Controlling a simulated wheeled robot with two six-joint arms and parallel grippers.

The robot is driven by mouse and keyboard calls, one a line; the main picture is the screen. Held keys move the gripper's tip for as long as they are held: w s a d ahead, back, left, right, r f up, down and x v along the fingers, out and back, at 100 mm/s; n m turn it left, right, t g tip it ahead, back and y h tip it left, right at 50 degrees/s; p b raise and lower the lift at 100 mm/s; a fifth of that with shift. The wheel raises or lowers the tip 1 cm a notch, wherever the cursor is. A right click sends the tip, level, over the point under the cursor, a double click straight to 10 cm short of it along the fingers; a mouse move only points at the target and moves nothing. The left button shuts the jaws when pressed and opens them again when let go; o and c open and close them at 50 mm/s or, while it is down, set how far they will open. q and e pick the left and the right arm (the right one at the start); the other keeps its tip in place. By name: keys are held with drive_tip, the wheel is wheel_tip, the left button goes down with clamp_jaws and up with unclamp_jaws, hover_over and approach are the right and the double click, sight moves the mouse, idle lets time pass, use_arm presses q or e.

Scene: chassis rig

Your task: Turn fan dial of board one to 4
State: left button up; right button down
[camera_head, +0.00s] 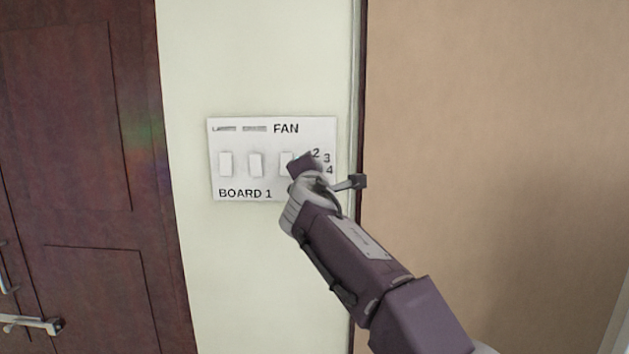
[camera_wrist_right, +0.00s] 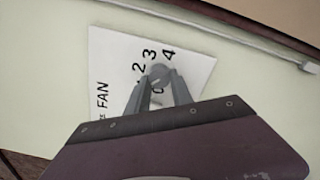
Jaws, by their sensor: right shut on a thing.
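Board one (camera_head: 240,141) is a white panel on the pale wall, marked "BOARD 1" and "FAN". My right gripper (camera_head: 303,168) reaches it from the lower right and covers the dial in the head view. The numbers 2, 3 and 4 show beside it. In the right wrist view the grey round fan dial (camera_wrist_right: 158,74) sits between the fingertips of my right gripper (camera_wrist_right: 159,86), which is shut on it. The numbers 2, 3 and 4 lie around the dial there. I cannot tell which number the dial points at.
Several white parts are on the board: a left switch (camera_head: 226,164), a middle switch (camera_head: 256,165) and a right switch (camera_head: 287,160) close to my gripper. A dark wooden door (camera_head: 90,190) with a metal handle (camera_head: 30,323) stands at left. A tan wall (camera_head: 490,120) fills the right.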

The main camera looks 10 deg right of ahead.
drive_tip(key=shift+d+r+m+b, duration=0.15)
drive_tip(key=shift+m+b, duration=1.35)
drive_tip(key=shift+m, duration=6)
drive_tip(key=shift+d+m+b, duration=0.15)
drive_tip(key=shift+m+b, duration=1.3)
drive_tip(key=shift+m, duration=6.05)
drive_tip(key=c, duration=1.1)
unclamp_jaws()
drive_tip(key=shift+s, duration=0.1)
drive_tip(key=shift+r, duration=0.1)
